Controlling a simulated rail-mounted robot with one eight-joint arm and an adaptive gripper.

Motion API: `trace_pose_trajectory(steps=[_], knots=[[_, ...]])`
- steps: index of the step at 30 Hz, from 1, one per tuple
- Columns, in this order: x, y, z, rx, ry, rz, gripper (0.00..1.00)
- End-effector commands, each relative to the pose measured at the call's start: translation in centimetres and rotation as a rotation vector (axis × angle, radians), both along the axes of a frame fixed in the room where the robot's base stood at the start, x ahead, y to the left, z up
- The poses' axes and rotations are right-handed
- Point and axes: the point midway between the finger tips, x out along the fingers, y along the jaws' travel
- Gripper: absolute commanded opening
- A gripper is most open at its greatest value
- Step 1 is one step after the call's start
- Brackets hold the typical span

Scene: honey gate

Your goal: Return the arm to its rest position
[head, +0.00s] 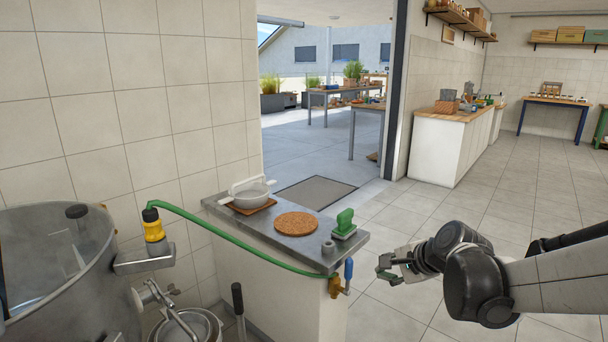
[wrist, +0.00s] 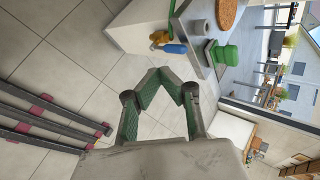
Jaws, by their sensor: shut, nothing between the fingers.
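My gripper (head: 383,268) hangs in free air right of the metal-topped counter (head: 262,237), at the right of the head view, with my arm reaching in from the right edge. In the wrist view my gripper (wrist: 162,74) shows its green-padded fingers with the tips together and nothing held. The brass tap (head: 335,286) with its blue lever (head: 348,270) is on the counter's end, left of the gripper and apart from it. The tap also shows in the wrist view (wrist: 158,38), beyond the fingertips.
On the counter are a green-handled block (head: 344,225), a cork mat (head: 296,223), a grey ring (head: 328,248) and a white strainer (head: 250,196). A green hose (head: 230,238) runs to a steel drum (head: 50,260). Open tiled floor (head: 400,225) lies right of the counter.

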Motion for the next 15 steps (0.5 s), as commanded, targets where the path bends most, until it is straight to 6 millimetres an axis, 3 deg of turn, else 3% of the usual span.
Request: trace_pose_trajectory(steps=[6, 15], knots=[[-5.1, 0.7, 2.5, -0.206, -0.040, 0.146, 0.00], [-12.2, 1.0, 4.4, -0.489, -0.085, 0.360, 0.00]])
